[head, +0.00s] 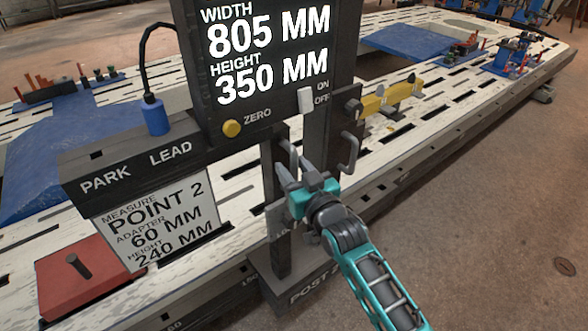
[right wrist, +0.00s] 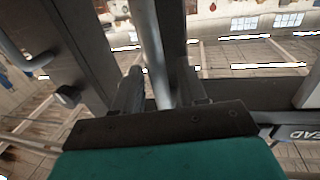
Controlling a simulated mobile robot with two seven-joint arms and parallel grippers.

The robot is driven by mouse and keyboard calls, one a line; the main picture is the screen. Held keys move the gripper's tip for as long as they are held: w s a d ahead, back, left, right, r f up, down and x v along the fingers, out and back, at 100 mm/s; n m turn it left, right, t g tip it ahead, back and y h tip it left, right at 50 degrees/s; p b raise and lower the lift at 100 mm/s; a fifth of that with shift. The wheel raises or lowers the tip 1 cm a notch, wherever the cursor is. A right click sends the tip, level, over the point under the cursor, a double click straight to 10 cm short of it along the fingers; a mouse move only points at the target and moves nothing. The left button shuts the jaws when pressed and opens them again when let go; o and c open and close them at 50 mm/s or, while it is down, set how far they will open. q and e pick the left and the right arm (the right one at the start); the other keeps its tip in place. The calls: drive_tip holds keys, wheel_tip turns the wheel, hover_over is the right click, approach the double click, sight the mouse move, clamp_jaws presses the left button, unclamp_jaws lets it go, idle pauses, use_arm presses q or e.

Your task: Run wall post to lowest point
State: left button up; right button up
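The dark wall post (head: 275,215) stands on the near edge of the white bench, below a display (head: 268,60) reading width 805 mm and height 350 mm. A bent metal handle (head: 288,150) is on the post, and a similar handle (head: 348,152) is further right. My right gripper (head: 293,166) is at the left handle, its fingers parted. In the right wrist view, a grey bar (right wrist: 148,40) runs between the fingers (right wrist: 160,92); firm contact on both sides cannot be made out. My left gripper is out of view.
A yellow zero button (head: 231,128) and white on/off switch (head: 306,100) are on the display. A card (head: 160,222) reads point 2, adapter 60 mm, height 240 mm. A blue plug (head: 155,117) with black lead sits at park lead. A red block (head: 85,277) lies left.

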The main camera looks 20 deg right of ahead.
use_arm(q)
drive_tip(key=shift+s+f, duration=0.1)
use_arm(e)
clamp_jaws()
drive_tip(key=shift+d, duration=0.1)
idle(0.3)
